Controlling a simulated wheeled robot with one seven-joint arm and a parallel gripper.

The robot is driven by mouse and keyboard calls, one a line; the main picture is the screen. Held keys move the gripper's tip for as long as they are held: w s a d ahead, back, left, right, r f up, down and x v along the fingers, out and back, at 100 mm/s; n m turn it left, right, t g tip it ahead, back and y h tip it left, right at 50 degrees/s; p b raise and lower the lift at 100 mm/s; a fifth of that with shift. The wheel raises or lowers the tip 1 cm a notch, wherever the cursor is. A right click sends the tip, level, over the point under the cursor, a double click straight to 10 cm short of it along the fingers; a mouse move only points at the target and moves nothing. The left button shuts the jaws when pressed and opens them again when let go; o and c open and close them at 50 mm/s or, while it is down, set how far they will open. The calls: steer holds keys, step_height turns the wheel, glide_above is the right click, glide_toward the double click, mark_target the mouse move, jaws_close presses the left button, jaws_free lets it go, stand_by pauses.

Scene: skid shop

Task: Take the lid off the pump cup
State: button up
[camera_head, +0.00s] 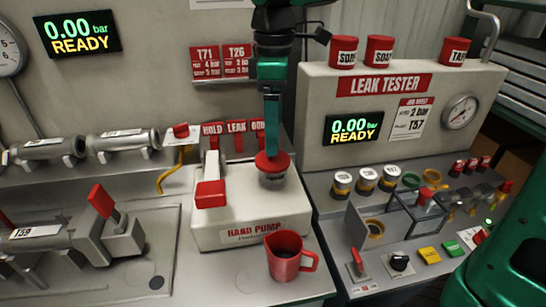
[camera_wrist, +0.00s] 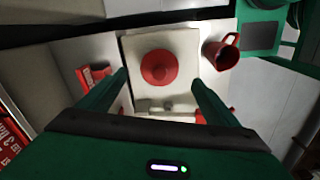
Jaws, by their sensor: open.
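The pump cup's red round lid (camera_head: 273,166) sits on the grey cup (camera_head: 273,182) at the back right of the white hand pump block (camera_head: 250,215). In the wrist view the lid (camera_wrist: 159,68) shows its round knob and lies between and a little beyond the fingertips. The cup is hidden under the lid there. My gripper (camera_head: 272,150) points down over the lid, its fingers lined up one behind the other in the head view. In the wrist view my gripper (camera_wrist: 160,78) is open, with a finger on either side and nothing held.
The pump's red-ended handle (camera_head: 210,194) stands left of the lid. A red jug (camera_head: 287,258) is in front of the pump; it also shows in the wrist view (camera_wrist: 221,52). Red hanging tags (camera_head: 235,135) are behind. The leak tester (camera_head: 385,120) stands to the right.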

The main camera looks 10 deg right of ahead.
mark_target(280, 163)
steer(key=shift+w+a+f, duration=0.1)
steer(key=shift+f, duration=2.8)
steer(key=shift+c, duration=0.3)
steer(key=c, duration=1.1)
